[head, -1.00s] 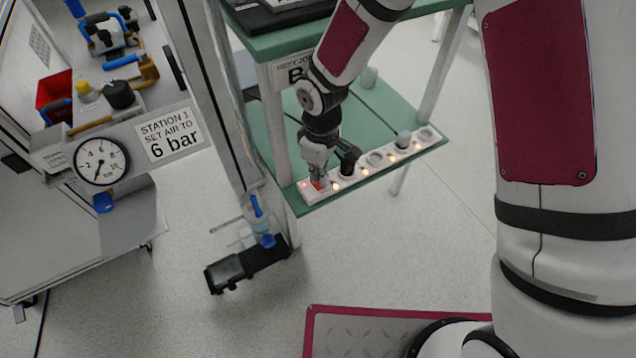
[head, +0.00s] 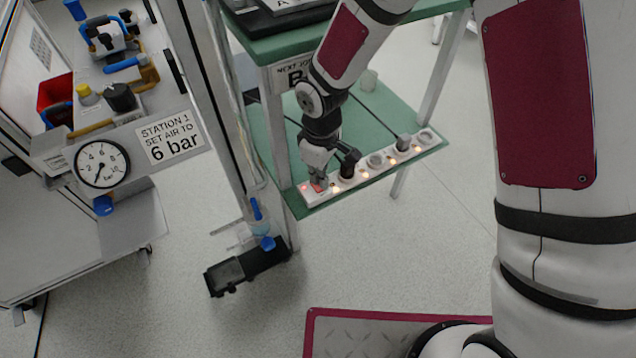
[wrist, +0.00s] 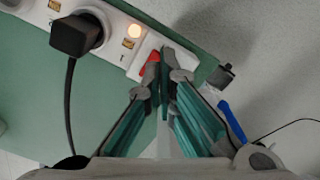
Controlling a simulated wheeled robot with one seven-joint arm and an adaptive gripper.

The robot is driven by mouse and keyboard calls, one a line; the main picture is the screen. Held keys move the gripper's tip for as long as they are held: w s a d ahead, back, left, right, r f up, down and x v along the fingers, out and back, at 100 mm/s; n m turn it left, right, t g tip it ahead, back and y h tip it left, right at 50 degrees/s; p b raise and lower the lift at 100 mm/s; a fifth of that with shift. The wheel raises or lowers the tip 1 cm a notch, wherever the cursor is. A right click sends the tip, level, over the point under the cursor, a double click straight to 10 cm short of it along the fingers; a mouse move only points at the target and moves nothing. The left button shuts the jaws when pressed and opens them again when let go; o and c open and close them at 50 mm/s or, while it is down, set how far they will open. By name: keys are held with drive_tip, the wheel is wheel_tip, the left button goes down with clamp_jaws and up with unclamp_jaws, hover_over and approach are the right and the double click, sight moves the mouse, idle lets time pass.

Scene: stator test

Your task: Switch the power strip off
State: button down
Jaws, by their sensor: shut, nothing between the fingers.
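The white power strip (head: 362,177) lies along the front edge of the green lower shelf (head: 290,160). Several small lights along it glow. A red rocker switch (wrist: 150,68) sits at its end, and it also shows in the head view (head: 319,186). My gripper (wrist: 166,62) is shut and empty, pointing down, with its fingertips at the switch end of the strip, right beside the red rocker. I cannot tell whether the tips touch it. The fingers hide part of the strip's end.
A black plug (wrist: 77,37) with a cable sits in the socket near the switch. A grey post (head: 215,90) stands left of the shelf, with a blue-handled valve (head: 258,212) low on it. A pressure gauge (head: 101,163) is at left.

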drive_tip(key=shift+f+b, duration=0.8)
drive_tip(key=shift+f, duration=0.3)
idle(0.8)
drive_tip(key=shift+r+p, duration=2.85)
drive_tip(key=shift+r, duration=0.7)
